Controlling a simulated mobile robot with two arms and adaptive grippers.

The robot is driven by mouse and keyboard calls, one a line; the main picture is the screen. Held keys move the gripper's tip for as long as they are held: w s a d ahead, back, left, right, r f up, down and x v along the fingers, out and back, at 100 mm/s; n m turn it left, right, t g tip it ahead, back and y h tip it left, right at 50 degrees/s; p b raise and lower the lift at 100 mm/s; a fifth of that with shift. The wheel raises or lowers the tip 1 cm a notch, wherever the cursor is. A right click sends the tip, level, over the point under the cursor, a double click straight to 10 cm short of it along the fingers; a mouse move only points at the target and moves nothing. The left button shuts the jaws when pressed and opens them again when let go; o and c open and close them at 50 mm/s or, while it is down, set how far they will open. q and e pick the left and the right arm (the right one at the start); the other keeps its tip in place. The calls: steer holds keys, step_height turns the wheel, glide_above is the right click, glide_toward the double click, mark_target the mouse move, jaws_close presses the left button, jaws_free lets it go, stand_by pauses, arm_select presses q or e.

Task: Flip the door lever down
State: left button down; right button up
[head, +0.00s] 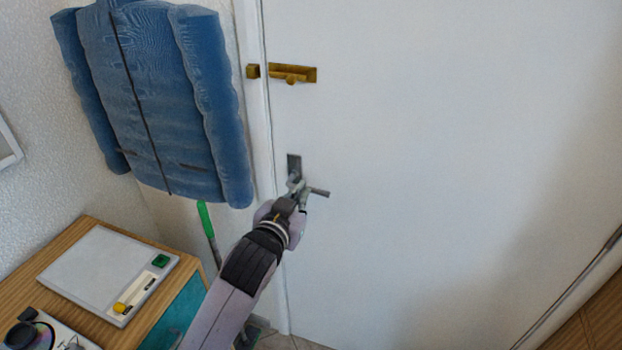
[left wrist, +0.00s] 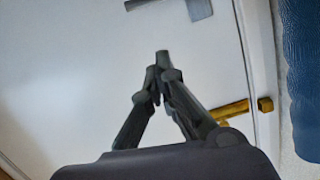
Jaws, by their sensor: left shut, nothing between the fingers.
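The grey metal door lever (head: 319,192) sticks out to the right from its dark plate (head: 294,164) on the white door (head: 440,150). It looks about level, tilted slightly down to the right. My left gripper (head: 297,184) is shut and empty, in front of the plate and lever base, covering part of them. In the left wrist view the shut fingertips (left wrist: 162,60) show below the lever (left wrist: 142,3) and its plate (left wrist: 199,9), with a visible gap in the picture. Whether they touch cannot be told. My right gripper is out of view.
A brass bolt (head: 290,74) sits higher on the door; it also shows in the left wrist view (left wrist: 233,110). A blue jacket (head: 150,100) hangs left of the door frame. A wooden cabinet (head: 90,232) with a white device (head: 105,275) stands lower left. The door's right side is clear.

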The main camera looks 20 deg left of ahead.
arm_select(q)
steer(key=w+f+p, duration=0.3)
steer(key=w+f, duration=0.2)
steer(key=w, duration=0.5)
steer(key=shift+a, duration=0.3)
stand_by(0.4)
steer(key=shift+s, duration=0.1)
steer(key=shift+d+f+m, duration=0.15)
steer(key=shift+f+m, duration=0.05)
steer(key=shift+m, duration=0.1)
